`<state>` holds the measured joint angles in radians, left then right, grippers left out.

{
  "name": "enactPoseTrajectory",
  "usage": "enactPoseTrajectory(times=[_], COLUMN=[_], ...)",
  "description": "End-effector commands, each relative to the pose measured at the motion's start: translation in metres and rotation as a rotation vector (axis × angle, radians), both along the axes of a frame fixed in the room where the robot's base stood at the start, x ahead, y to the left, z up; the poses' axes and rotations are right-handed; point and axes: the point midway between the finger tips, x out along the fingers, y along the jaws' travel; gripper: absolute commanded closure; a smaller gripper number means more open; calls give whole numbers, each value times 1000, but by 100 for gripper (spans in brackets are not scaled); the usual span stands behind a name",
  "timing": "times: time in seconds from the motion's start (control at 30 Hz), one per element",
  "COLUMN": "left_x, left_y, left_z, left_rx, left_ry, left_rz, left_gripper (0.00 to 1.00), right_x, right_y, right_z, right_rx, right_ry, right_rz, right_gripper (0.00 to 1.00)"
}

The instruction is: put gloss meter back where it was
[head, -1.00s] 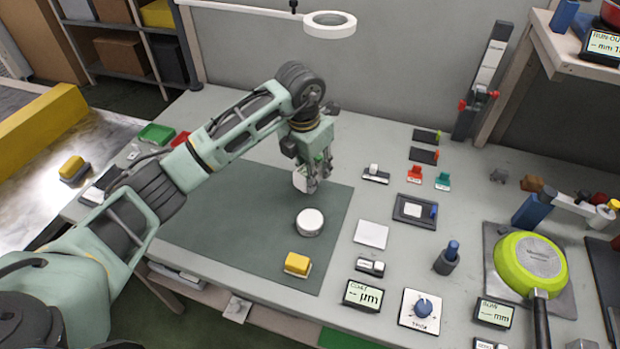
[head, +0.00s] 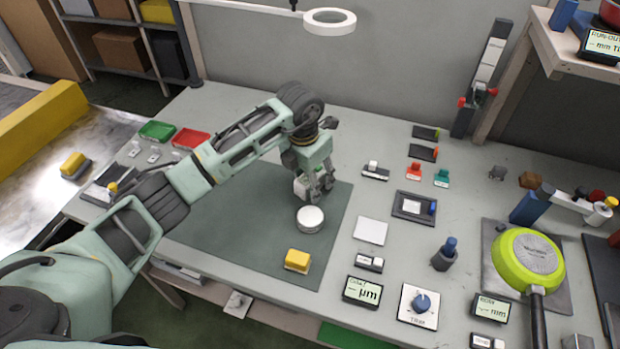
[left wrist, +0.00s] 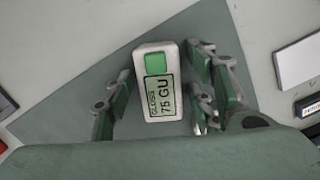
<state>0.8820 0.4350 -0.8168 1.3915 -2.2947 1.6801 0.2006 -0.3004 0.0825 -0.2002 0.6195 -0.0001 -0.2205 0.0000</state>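The gloss meter (left wrist: 158,84) is a small white block with a green panel and a display reading 75 GU. In the head view the gloss meter (head: 301,187) is at the dark green mat's (head: 235,225) far right part, partly hidden by my left gripper. My left gripper (head: 322,194) points down at it. In the left wrist view the fingers of my left gripper (left wrist: 158,100) stand apart on either side of the meter, with a visible gap on the left and a narrow one on the right. My right gripper is not in view.
A round white puck (head: 310,219) and a yellow block (head: 297,260) are on the mat near the gripper. A white square plate (head: 371,231) and a small stamp-like item (head: 375,171) lie to the right. Green (head: 157,131) and red (head: 190,140) trays stand at the back left.

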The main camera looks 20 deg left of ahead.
Motion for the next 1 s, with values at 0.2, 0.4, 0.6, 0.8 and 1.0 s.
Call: enactPoseTrajectory(times=[0.2,0.4,0.6,0.8,1.0], left_x=[0,0,-4,-10,-12], left_y=[0,1,3,5,6], left_z=[0,16,57,97,118], left_rx=[0,-1,0,1,0], left_ry=[0,-5,-6,-4,-1], left_rz=[0,-2,-2,-1,0], left_gripper=[49,49,49,49,49], right_x=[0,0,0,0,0], right_y=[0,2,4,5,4], right_z=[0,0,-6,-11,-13], right_rx=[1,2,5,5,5], right_ry=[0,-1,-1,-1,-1], right_rz=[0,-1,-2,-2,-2], right_gripper=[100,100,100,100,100])
